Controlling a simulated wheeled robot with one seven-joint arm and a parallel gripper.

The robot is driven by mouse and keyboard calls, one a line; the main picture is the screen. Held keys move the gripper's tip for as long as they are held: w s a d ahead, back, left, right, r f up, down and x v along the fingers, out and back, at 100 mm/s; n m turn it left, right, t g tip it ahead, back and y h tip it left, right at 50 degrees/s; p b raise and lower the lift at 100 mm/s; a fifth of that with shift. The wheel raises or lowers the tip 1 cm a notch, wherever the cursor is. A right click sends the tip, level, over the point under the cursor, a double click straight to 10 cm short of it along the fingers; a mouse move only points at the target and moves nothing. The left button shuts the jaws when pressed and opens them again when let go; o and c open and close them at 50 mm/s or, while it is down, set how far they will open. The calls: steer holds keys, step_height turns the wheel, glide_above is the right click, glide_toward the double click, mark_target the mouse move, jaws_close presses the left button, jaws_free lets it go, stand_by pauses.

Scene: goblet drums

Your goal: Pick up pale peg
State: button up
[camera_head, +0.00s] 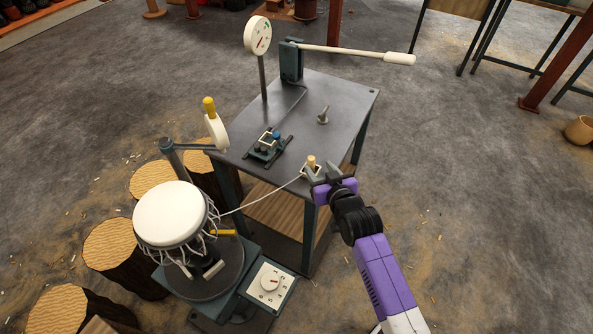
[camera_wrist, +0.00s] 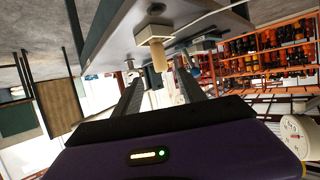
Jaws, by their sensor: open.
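The pale peg (camera_head: 311,161) is a short, light wooden pin standing in a small whitish holder (camera_head: 304,171) at the table's near corner. In the wrist view the peg (camera_wrist: 160,60) sticks out of the pale block (camera_wrist: 150,35), between the lines of my two fingers. My gripper (camera_head: 322,172) is open at that corner, just to the right of the peg. The fingers (camera_wrist: 157,76) reach toward the peg from both sides. I cannot tell whether either finger touches it.
A white cord (camera_head: 262,197) runs from the drum (camera_head: 170,215) to the holder. On the grey table (camera_head: 340,100) are a small clamp device (camera_head: 268,147), a grey knob (camera_head: 323,115), a long lever (camera_head: 355,54) and a dial gauge (camera_head: 258,36).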

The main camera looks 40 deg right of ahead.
mark_target(313, 163)
steer(key=shift+f, duration=0.3)
steer(key=shift+w+d+f, duration=0.15)
steer(key=shift+f, duration=0.05)
steer(key=shift+f+p+x, duration=0.2)
steer(key=shift+p+x, duration=0.3)
steer(key=shift+x, duration=3.05)
jaws_close()
